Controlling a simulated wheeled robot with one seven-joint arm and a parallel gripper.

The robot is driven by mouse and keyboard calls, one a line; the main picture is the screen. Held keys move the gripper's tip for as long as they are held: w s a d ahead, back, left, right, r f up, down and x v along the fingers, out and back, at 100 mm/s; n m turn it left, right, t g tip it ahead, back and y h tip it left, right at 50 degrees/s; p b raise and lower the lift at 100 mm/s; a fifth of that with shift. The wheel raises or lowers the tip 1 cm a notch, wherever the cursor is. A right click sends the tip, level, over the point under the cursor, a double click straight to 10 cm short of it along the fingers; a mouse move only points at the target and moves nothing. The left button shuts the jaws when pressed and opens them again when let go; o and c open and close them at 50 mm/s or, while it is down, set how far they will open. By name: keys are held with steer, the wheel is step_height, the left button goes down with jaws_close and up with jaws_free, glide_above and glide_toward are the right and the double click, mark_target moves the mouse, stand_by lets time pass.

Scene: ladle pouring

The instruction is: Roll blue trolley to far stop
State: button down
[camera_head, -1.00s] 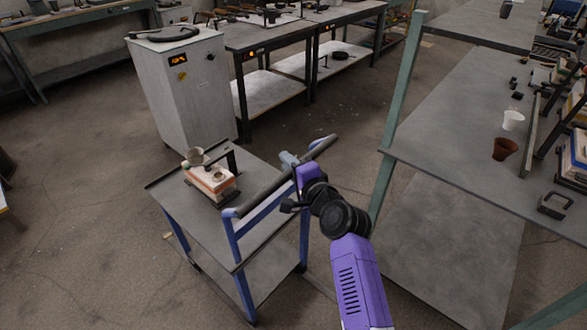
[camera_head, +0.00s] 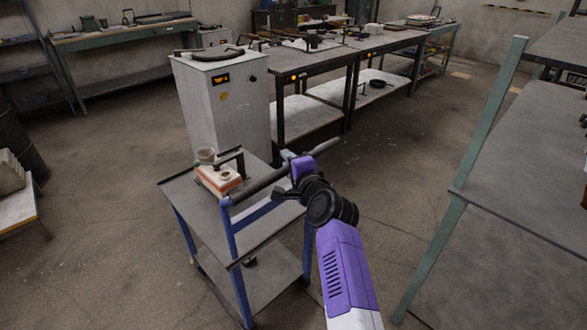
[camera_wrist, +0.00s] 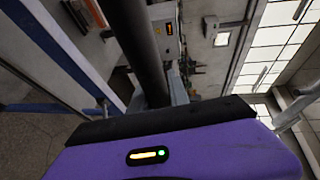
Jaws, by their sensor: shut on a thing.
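The blue trolley (camera_head: 180,197) stands on the floor at the picture's lower middle in the head view, with blue legs and a grey top. Its dark push handle (camera_head: 262,187) runs along the near right side. My gripper (camera_head: 287,164) is shut on this handle. In the wrist view the dark handle bar (camera_wrist: 139,45) runs up from behind my purple gripper body; the fingertips are mostly hidden.
A grey cabinet (camera_head: 222,110) with a lit display stands right behind the trolley. Dark workbenches (camera_head: 330,66) extend behind to its right. A green-legged table (camera_head: 530,190) stands at right. Open floor (camera_head: 400,170) lies between trolley and table.

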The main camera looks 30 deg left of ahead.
steer(key=shift+a, duration=0.35)
steer(key=c, duration=1.3)
jaws_free()
steer(key=shift+o, duration=0.2)
steer(key=shift+w, duration=0.1)
steer(key=shift+d, duration=0.1)
steer(key=p+v, duration=0.2)
steer(key=v, duration=0.5)
steer(key=shift+s+d, duration=0.25)
steer(key=shift+s, duration=0.05)
